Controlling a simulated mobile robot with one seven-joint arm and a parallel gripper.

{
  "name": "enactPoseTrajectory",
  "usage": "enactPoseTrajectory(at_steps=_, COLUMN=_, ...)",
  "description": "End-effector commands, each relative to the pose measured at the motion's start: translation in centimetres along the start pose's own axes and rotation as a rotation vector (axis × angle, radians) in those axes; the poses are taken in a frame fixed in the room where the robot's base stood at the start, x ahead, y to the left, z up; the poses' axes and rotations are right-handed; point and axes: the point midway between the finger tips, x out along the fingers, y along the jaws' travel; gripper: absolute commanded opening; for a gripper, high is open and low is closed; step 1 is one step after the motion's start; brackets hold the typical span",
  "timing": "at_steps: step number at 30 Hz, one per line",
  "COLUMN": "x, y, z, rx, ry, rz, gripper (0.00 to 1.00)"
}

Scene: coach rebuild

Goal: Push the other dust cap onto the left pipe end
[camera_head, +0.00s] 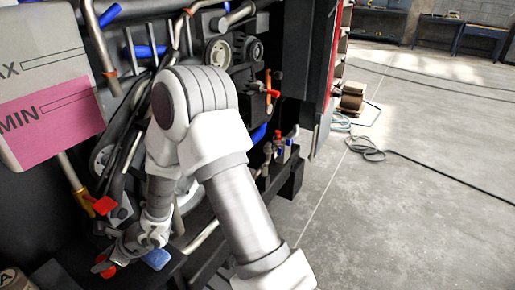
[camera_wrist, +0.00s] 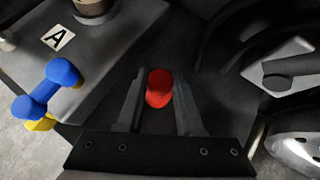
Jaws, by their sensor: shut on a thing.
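A red dust cap (camera_wrist: 159,86) sits between the two fingers of my gripper (camera_wrist: 158,100) in the wrist view. My gripper is shut on it. In the head view, the red cap (camera_head: 104,267) shows at the end of my gripper, low at the left, close to the dark machine frame. I cannot make out the left pipe end for certain in either view. No pipe shows touching the held cap. My own arm hides part of the machine behind it.
Another red piece (camera_head: 104,205) is beside a yellow fitting at left. A blue piece (camera_head: 157,259) is right of my gripper. The wrist view shows a blue part (camera_wrist: 48,88) and an "A" label (camera_wrist: 58,38) at left. Clear floor (camera_head: 420,200) lies at right.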

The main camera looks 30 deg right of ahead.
Motion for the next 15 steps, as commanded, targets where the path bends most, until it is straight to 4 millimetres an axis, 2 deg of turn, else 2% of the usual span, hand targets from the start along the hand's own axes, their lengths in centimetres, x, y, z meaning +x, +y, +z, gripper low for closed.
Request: enactPoseTrajectory(at_steps=15, x=-2.7, y=0.0, z=3.4, rx=-0.001, ry=0.0, rz=0.0, gripper=0.0)
